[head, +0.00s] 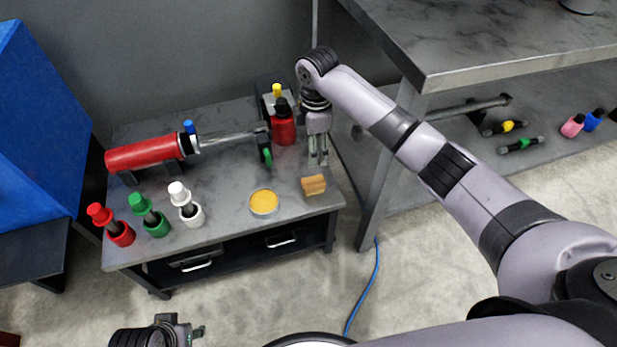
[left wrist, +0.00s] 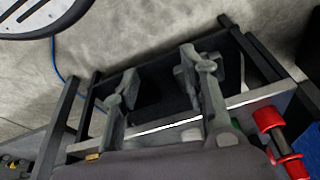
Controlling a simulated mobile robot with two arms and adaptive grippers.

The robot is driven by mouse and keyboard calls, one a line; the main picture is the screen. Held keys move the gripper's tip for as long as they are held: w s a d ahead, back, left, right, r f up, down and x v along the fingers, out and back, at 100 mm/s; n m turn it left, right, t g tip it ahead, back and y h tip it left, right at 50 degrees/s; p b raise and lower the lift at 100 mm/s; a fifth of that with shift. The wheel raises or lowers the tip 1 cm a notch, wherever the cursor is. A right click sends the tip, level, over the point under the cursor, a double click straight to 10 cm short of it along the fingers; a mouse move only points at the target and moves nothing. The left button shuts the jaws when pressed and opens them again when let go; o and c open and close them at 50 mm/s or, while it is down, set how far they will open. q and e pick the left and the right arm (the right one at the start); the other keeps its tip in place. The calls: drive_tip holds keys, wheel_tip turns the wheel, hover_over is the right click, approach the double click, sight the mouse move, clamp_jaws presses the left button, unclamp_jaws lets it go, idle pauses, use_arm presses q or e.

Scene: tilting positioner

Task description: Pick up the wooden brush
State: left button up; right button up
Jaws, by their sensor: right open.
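The wooden brush (head: 313,185), a small orange-brown block, lies near the front right corner of the low grey bench. My right gripper (head: 318,162) points down just behind the brush, open, with its fingertips close to the brush but not around it. Whether they touch the bench is hard to tell. My left gripper (head: 196,332) is low at the bottom of the head view, in front of the bench. In the left wrist view its fingers (left wrist: 160,85) are spread with nothing between them.
A yellow round tin (head: 264,202) sits left of the brush. Red, green and white bottles stand on the bench's left part, with a red cylinder tool (head: 145,153) behind. A taller table (head: 480,45) stands at right.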

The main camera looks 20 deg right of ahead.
use_arm(q)
wheel_tip(320, 180, up, 5)
drive_tip(key=b, duration=0.2)
use_arm(e)
drive_tip(key=b, duration=0.1)
hover_over(313, 180)
drive_tip(key=shift+n, duration=0.3)
drive_tip(key=f, duration=0.7)
drive_tip(key=shift+s+f, duration=0.2)
drive_tip(key=shift+f, duration=0.2)
wheel_tip(313, 180, down, 2)
drive_tip(key=shift+f+b, duration=0.25)
drive_tip(key=shift+b, duration=0.15)
drive_tip(key=shift+f, duration=0.2)
wheel_tip(313, 180, down, 5)
drive_tip(key=shift+w+r+b, duration=0.1)
drive_tip(key=shift+r+b, duration=0.1)
drive_tip(key=shift+b, duration=0.9)
drive_tip(key=shift+f, duration=0.2)
use_arm(q)
drive_tip(key=w+d+r+t+h, duration=0.1)
drive_tip(key=w+d+r+t, duration=0.1)
drive_tip(key=w+t, duration=0.2)
drive_tip(key=w+d+r+t+h, duration=0.1)
drive_tip(key=w+t, duration=0.3)
drive_tip(key=w, duration=0.4)
drive_tip(key=shift+w+d+r, duration=0.15)
drive_tip(key=shift+d+r, duration=0.45)
drive_tip(key=shift+r, duration=0.3)
